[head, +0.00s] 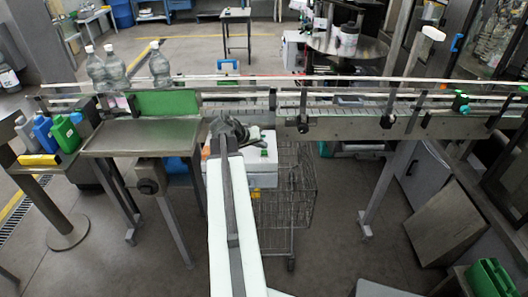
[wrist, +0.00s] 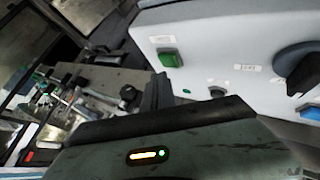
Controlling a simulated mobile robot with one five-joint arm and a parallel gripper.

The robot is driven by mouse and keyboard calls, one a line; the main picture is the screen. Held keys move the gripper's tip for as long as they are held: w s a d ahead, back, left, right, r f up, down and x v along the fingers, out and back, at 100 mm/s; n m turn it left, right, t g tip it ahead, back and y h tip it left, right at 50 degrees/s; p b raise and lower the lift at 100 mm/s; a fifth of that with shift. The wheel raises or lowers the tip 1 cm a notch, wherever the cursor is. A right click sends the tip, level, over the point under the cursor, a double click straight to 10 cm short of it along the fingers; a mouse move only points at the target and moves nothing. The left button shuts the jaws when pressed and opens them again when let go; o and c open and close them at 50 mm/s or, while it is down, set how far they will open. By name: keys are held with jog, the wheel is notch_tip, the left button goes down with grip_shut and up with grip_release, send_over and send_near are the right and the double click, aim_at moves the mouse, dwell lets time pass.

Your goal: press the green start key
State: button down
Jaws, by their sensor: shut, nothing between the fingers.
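The green start key (wrist: 170,58) is a square green button on a white control panel (wrist: 225,40) in the wrist view. In the head view the key (head: 264,153) is a small green spot on the white box (head: 260,172) below the conveyor. My gripper (head: 228,127) is dark, shut and empty, above and left of the key in the head view. In the wrist view its dark finger (wrist: 157,92) points up just below and left of the key. I cannot tell the gap between them. The key's face is unobstructed in the wrist view.
The panel also has a black rotary knob (wrist: 298,70), a blue button (wrist: 308,110) and a small green lamp (wrist: 186,91). The conveyor (head: 350,122) runs behind the box. A wire cart (head: 290,190) stands below. Clear bottles (head: 115,70) stand at left.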

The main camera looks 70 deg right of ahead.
aim_at(262, 153)
dwell(0.4)
jog(key=shift+s+f+b, duration=0.1)
jog(key=shift+f+b, duration=0.3)
jog(key=shift+f+b, duration=0.45)
dwell(0.5)
dwell(0.4)
jog(key=shift+r+p, duration=0.85)
notch_tip(262, 153, up, 5)
jog(key=p, duration=0.5)
jog(key=shift+r, duration=0.1)
